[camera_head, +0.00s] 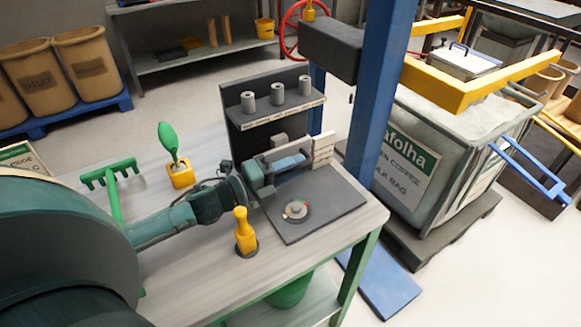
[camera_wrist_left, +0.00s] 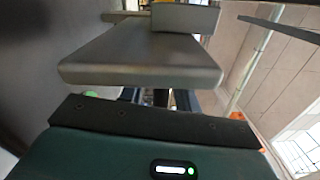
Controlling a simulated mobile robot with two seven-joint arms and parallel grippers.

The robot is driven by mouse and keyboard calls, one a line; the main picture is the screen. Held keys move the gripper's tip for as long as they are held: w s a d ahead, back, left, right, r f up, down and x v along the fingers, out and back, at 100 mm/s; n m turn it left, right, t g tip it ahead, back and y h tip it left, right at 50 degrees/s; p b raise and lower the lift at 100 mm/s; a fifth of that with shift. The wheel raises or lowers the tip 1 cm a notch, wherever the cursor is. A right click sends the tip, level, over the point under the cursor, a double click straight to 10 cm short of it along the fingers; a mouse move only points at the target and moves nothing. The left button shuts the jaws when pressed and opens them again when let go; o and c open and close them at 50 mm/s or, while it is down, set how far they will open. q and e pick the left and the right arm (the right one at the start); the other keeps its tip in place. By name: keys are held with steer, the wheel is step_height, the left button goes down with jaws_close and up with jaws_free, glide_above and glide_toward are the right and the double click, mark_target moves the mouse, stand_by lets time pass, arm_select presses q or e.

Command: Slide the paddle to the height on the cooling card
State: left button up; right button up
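My left gripper (camera_head: 285,165) reaches in from the left over a dark base plate (camera_head: 325,205) on the bench. It is in front of a dark upright panel with a ledge. A blue-grey piece shows at its fingers; I cannot tell whether this is the paddle or part of the gripper. A white card with lines of print (camera_head: 322,148) stands just right of the fingers; its text is too small to read. In the left wrist view a broad grey slab (camera_wrist_left: 140,55) fills the upper middle and hides the grasp. My right gripper is not in view.
Several grey cylinders (camera_head: 277,93) stand on the panel's labelled ledge. A round grey piece (camera_head: 295,210) lies on the base plate. A yellow-handled tool (camera_head: 244,232) and a green bulb in a yellow holder (camera_head: 180,173) stand nearby. A blue post (camera_head: 380,90) rises behind right.

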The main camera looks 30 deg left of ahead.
arm_select(q)
jaws_close()
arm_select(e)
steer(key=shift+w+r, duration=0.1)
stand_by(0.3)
arm_select(q)
steer(key=shift+f, duration=0.1)
step_height(320, 180, down, 2)
steer(key=shift+b, duration=0.75)
jaws_free()
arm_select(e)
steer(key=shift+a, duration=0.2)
